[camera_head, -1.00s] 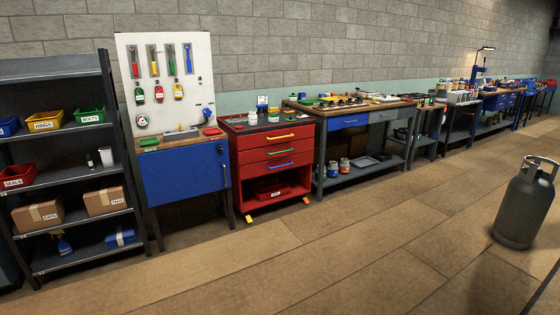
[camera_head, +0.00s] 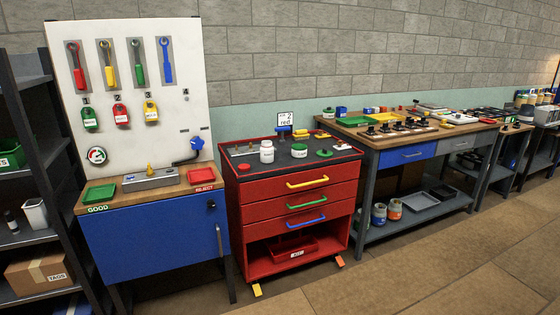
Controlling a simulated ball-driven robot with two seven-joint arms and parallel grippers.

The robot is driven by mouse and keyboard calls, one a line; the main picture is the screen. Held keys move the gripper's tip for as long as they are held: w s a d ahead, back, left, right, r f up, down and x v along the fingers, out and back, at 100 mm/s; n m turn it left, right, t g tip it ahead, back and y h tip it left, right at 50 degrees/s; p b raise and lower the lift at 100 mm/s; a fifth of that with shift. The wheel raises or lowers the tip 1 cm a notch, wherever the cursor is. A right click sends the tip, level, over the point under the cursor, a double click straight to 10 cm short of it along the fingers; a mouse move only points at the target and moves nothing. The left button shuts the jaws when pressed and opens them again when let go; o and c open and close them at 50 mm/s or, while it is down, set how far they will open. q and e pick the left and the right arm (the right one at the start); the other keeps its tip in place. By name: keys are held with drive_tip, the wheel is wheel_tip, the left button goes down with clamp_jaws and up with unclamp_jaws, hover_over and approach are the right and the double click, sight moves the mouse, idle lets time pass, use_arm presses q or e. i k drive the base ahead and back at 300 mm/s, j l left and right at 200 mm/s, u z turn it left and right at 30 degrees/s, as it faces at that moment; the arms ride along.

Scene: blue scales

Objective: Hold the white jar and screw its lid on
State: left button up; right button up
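A white jar (camera_head: 267,152) stands upright on the dark top of the red drawer cart (camera_head: 296,187), towards its left side. A second white container with a green label (camera_head: 299,151) stands to its right. A flat green round piece (camera_head: 324,153), which may be a lid, lies further right on the cart top. I cannot tell which lid belongs to the white jar. Neither of my grippers shows in the view.
A blue cabinet (camera_head: 155,243) with green and red trays stands left of the cart. A wooden-topped workbench (camera_head: 410,134) with several small parts stands right of it. A dark shelf is at the far left. The floor (camera_head: 420,262) in front is clear.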

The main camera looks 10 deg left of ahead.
sight(267, 149)
drive_tip(key=i+u, duration=0.15)
drive_tip(key=i, duration=0.45)
drive_tip(key=i+l+u, duration=0.2)
drive_tip(key=i, duration=0.4)
drive_tip(key=i+l+u, duration=0.2)
drive_tip(key=i+u, duration=0.2)
drive_tip(key=i+l+u, duration=0.8)
drive_tip(key=i+l, duration=0.05)
drive_tip(key=l, duration=0.05)
